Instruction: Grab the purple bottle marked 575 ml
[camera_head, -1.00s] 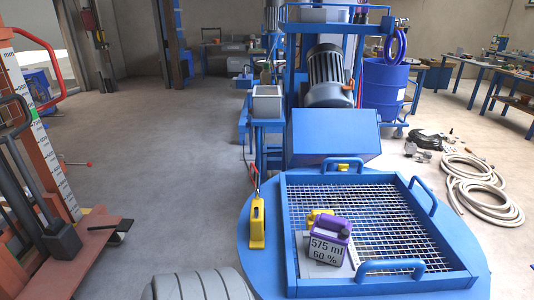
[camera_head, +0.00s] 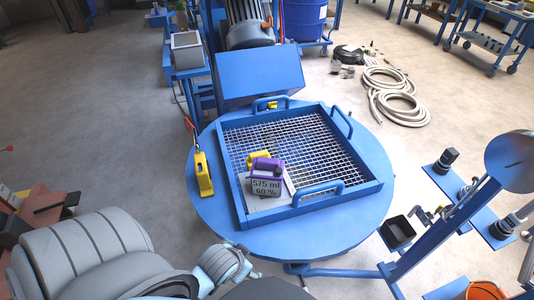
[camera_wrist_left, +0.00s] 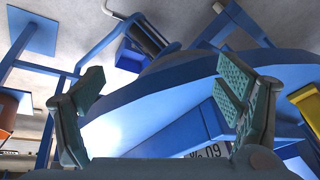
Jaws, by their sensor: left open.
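The purple bottle (camera_head: 267,164) stands near the left side of the blue mesh-floored tray (camera_head: 311,203). Its grey label reads 575 ml, 60 %. In the left wrist view my left gripper (camera_wrist_left: 165,88) is open and empty, with its fingers spread wide. Part of the upside-down label (camera_wrist_left: 207,152) shows beyond the right finger, partly hidden by it; the gripper is apart from the bottle. In the head view my left arm is at the lower left, and its fingertips are not visible. My right gripper is in neither view.
The tray's raised rim and handles surround the bottle. A blue stand (camera_head: 440,223) is at right.

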